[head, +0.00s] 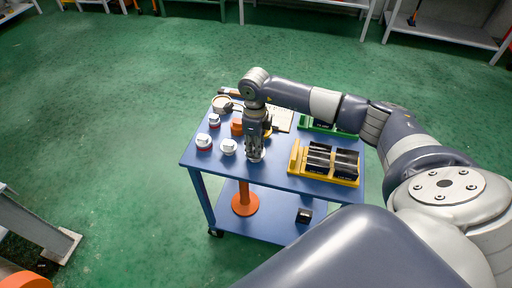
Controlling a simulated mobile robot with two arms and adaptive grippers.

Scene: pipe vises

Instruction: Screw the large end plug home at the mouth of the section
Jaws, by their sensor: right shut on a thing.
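My right gripper (256,154) points down over the blue cart, near the middle of its top. It is shut on a small pale thing at its fingertips, apparently an end plug, mostly hidden by the fingers. The mouth of the section cannot be made out. My left gripper is not in view.
The blue cart (280,178) also carries a yellow tray (295,158) of black boxes, a green tray (306,124), an orange item (237,127) and a round tin (221,104). A grey stand (40,225) and orange part (25,281) are lower left. Green floor is clear between.

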